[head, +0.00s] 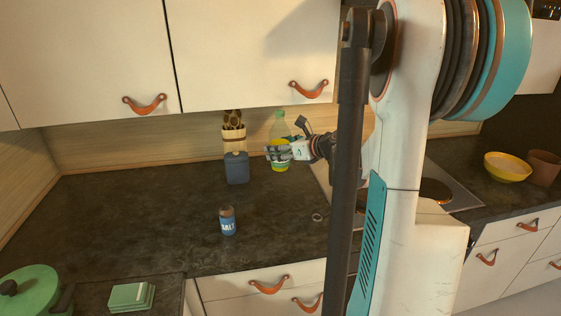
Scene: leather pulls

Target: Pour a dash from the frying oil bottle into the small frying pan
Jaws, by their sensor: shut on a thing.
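The frying oil bottle (280,127) is pale green and see-through, with a yellow-green band low down. It stands upright near the back wall, and I cannot tell whether its base touches the counter. My gripper (279,153) is shut on the bottle around its middle, reaching in from the right. The hob (462,196) is at the right, partly hidden by my arm. A round copper-brown shape (435,189) shows on it beside my arm. I cannot tell whether this is the small frying pan; no pan is clearly visible.
A salt shaker (228,222) stands nearer. A green pot (30,290) is front left. A yellow bowl (507,167) sits far right. The left counter (130,210) is clear.

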